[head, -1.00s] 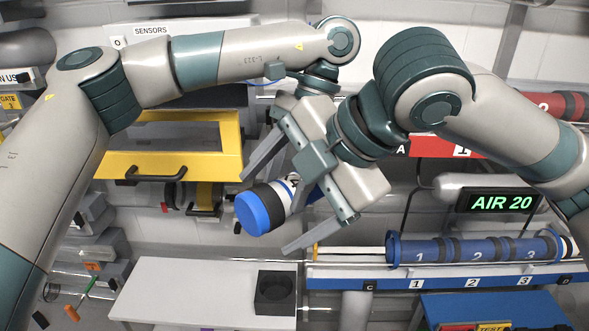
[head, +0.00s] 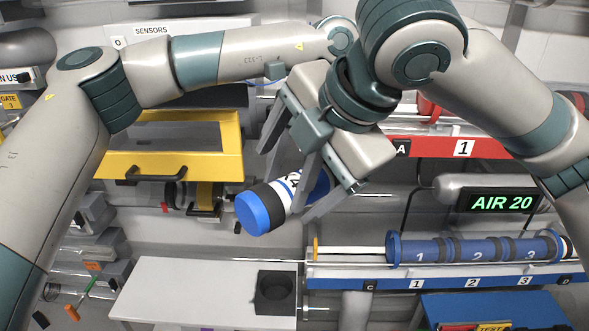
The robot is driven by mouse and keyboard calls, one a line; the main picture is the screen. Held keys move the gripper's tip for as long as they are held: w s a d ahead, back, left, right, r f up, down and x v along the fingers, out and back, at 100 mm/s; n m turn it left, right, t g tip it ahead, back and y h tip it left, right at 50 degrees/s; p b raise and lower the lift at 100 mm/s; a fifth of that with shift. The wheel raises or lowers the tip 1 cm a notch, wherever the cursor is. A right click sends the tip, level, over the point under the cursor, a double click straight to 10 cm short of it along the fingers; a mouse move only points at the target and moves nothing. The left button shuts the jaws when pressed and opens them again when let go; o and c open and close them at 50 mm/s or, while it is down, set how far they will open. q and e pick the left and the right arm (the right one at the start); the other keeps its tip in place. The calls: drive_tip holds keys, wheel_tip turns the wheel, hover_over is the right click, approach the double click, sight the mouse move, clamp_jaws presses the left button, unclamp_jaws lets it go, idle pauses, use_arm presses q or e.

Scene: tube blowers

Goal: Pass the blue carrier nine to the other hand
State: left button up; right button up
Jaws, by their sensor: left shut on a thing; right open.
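The blue carrier (head: 258,211) hangs tilted in mid-air at the centre of the head view, with a blue end cap, dark bands and a white band. A dark mark shows on the white band, but the digit is partly covered. My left gripper (head: 307,172) is shut on the carrier; it is mostly hidden behind my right gripper, with only a grey finger showing. My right gripper (head: 285,184) is open, with one finger on each side of the carrier. I cannot tell whether its fingers touch the carrier.
A white bench (head: 190,290) with a black socket (head: 274,292) is below. A yellow drawer (head: 170,165) is at left.

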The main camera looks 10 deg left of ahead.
sight(268, 205)
drive_tip(key=x, duration=1.1)
drive_tip(key=shift+a+f, duration=0.1)
drive_tip(key=shift+f, duration=0.1)
drive_tip(key=c, duration=1)
use_arm(q)
drive_tip(key=o, duration=0.8)
use_arm(e)
drive_tip(key=c, duration=0.3)
use_arm(q)
drive_tip(key=o, duration=0.5)
drive_tip(key=shift+r, duration=0.15)
drive_tip(key=v, duration=1.1)
drive_tip(key=shift+w+r, duration=0.15)
drive_tip(key=shift+r, duration=0.2)
drive_tip(key=shift+d+f, duration=0.1)
